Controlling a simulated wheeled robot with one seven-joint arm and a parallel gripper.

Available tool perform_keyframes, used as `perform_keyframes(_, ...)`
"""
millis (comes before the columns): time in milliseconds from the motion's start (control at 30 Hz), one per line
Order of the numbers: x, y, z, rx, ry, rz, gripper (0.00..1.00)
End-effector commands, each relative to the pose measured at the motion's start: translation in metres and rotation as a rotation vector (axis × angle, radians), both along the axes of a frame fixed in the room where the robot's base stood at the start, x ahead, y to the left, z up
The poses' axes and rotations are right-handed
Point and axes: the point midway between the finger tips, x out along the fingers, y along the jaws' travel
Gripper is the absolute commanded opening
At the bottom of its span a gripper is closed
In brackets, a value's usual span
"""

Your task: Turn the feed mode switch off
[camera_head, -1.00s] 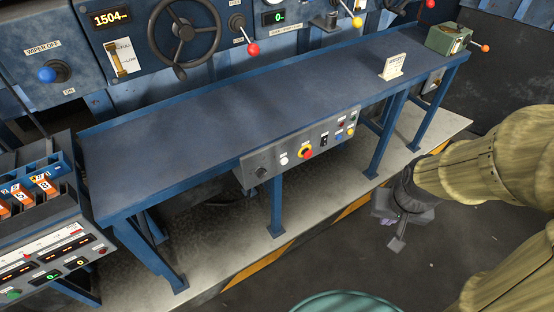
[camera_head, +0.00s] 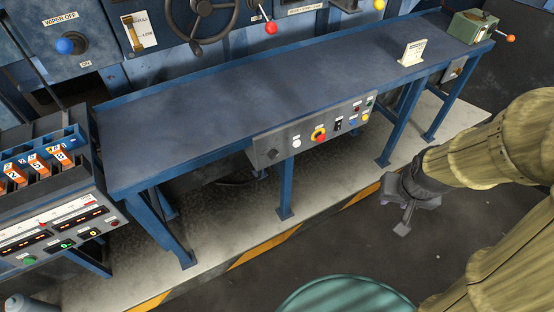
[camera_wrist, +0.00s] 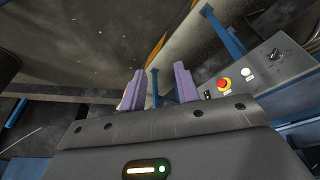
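A grey control panel (camera_head: 270,135) is mounted on the front edge of the blue bench. It carries a black knob (camera_head: 272,154), a white button (camera_head: 296,143), a red-and-yellow stop button (camera_head: 318,134), a small black switch (camera_head: 338,125) and several small buttons. Labels are too small to read, so I cannot tell which is the feed mode switch. My gripper (camera_head: 408,208) hangs to the right of and lower than the panel, pointing down. In the wrist view my gripper (camera_wrist: 159,88) has its purple fingers apart with nothing between them. The panel's knob (camera_wrist: 273,55) shows at the right there.
The blue bench (camera_head: 230,85) has legs on a pale platform with a yellow-black edge. A white sign (camera_head: 412,53) and a green box (camera_head: 472,27) stand on it. A console (camera_head: 60,230) is at left. A teal round object (camera_head: 345,296) is at the bottom. Floor before the bench is open.

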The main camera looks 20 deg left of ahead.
Motion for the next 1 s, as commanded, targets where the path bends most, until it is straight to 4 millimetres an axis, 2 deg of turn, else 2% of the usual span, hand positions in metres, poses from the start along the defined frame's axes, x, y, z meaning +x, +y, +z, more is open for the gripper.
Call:
perform_keyframes(33, 0.009, 0.003, -0.014, -0.002, -0.02, 0.015, 0.32)
perform_keyframes(167, 0.039, 0.014, -0.044, 0.007, -0.115, 0.066, 0.32)
perform_keyframes(300, 0.066, 0.033, -0.075, 0.048, -0.221, 0.126, 0.32)
perform_keyframes(500, 0.093, 0.07, -0.117, 0.16, -0.362, 0.205, 0.32)
perform_keyframes(767, 0.103, 0.126, -0.16, 0.393, -0.522, 0.269, 0.32)
perform_keyframes(1000, 0.09, 0.174, -0.186, 0.675, -0.637, 0.267, 0.32)
